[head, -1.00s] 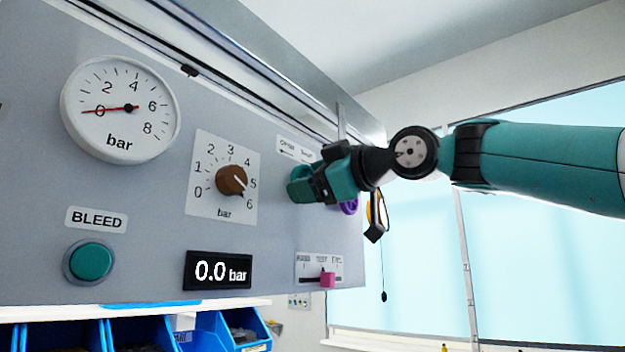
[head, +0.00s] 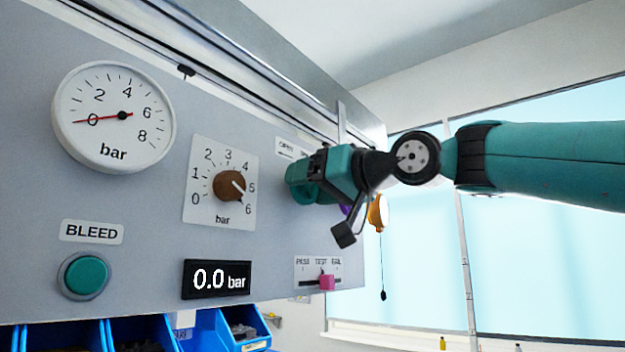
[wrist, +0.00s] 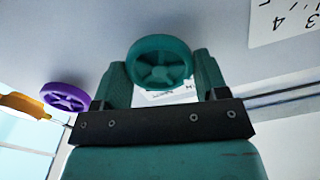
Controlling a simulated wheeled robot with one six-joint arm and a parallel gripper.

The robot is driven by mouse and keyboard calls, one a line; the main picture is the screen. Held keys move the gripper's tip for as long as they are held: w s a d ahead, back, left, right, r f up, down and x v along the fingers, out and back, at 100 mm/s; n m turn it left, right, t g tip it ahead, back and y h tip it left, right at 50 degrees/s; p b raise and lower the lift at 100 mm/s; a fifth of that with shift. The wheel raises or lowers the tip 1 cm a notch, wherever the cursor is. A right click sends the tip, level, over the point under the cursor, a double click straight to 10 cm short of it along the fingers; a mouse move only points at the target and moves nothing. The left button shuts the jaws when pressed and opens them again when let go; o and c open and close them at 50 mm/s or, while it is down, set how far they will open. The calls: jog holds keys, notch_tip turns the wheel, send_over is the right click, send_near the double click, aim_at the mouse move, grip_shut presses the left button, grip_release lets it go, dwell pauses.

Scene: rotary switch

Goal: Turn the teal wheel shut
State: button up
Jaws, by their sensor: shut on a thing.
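The teal wheel (wrist: 160,62) is a spoked handwheel on the grey panel, seen between my gripper's two fingers in the wrist view. My gripper (head: 312,180) is at the right part of the panel in the head view, shut on the wheel's rim from both sides. In the head view the gripper largely covers the wheel, and its turn angle cannot be told. A label reading OPEN (head: 287,148) sits just above, its right part hidden by the gripper.
A purple wheel (wrist: 66,97) is close beside the gripper. The panel also carries a gauge (head: 113,117) reading near 0, a brown knob (head: 229,187), a teal BLEED button (head: 84,275), a 0.0 bar display (head: 217,278) and a pink slider (head: 327,282). Blue bins (head: 140,335) stand below.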

jog(key=m+p, duration=0.1)
jog(key=m, duration=0.3)
jog(key=shift+m, duration=0.3)
jog(key=shift+f+m+p, duration=0.15)
jog(key=shift+m+p, duration=0.4)
jog(key=shift+m, duration=1.25)
jog(key=o, duration=0.9)
jog(key=b+v, duration=0.6)
jog(key=v, duration=1.1)
jog(key=shift+s+d, duration=0.15)
jog(key=shift+d, duration=0.05)
